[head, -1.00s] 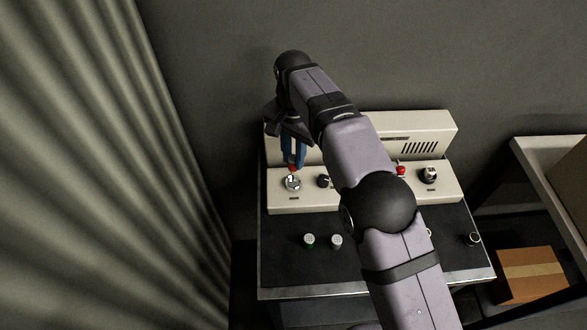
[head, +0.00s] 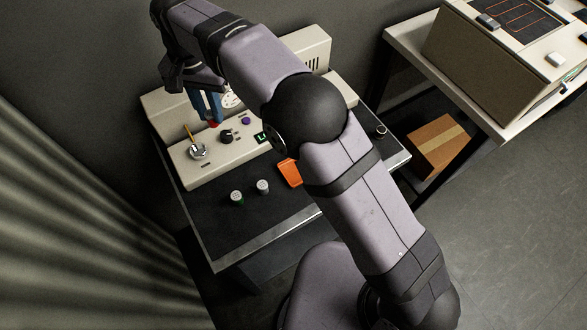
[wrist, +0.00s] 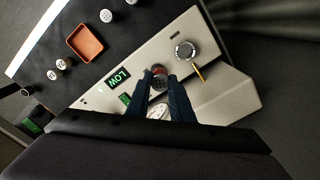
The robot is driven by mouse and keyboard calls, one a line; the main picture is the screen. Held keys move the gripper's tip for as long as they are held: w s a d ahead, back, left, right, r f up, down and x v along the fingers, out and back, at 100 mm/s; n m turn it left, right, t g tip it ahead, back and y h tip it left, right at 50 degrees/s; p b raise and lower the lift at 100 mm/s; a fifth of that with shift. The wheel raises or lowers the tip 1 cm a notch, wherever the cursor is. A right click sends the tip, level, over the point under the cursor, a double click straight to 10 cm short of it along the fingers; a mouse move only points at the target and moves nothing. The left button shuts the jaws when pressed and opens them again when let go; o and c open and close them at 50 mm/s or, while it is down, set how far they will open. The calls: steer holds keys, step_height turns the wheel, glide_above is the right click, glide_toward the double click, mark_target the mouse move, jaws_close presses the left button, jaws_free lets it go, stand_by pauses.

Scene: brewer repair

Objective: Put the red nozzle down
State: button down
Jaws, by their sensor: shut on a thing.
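The red nozzle (head: 212,124) is between the fingertips of my gripper (head: 209,118), low over the cream brewer panel (head: 185,172). In the wrist view, a red rim of the nozzle (wrist: 159,69) shows between the blue fingers of my gripper (wrist: 160,78), which are shut on it. The fingers hide part of the nozzle. I cannot tell whether it touches the panel. A silver round fitting (head: 198,153) with a yellow stick is on the panel, left of my gripper in the head view and right of it in the wrist view (wrist: 187,51).
A black knob (head: 226,136), a purple knob (head: 245,120) and a green display (wrist: 118,77) are close by on the panel. An orange tray (head: 290,173) and small grey-topped cylinders (head: 236,198) are on the dark mat (head: 210,222), which has bare room around them.

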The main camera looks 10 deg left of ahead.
steer(key=d+f+m+b, duration=0.2)
steer(key=d, duration=0.8)
steer(key=d+f+m+b, duration=0.1)
steer(key=d+f, duration=0.1)
steer(key=d, duration=0.8)
steer(key=shift+s+d+f+p, duration=0.15)
steer(key=shift+f+p, duration=0.5)
steer(key=shift+f, duration=1.8)
steer(key=shift+s+d+f+p, duration=0.2)
steer(key=shift+f+p, duration=0.45)
steer(key=shift+f, duration=1.8)
steer(key=shift+a+f, duration=0.1)
steer(key=shift+a, duration=0.05)
steer(key=c, duration=1.6)
jaws_free()
steer(key=shift+o, duration=0.2)
step_height(320, 180, up, 12)
steer(key=b, duration=0.2)
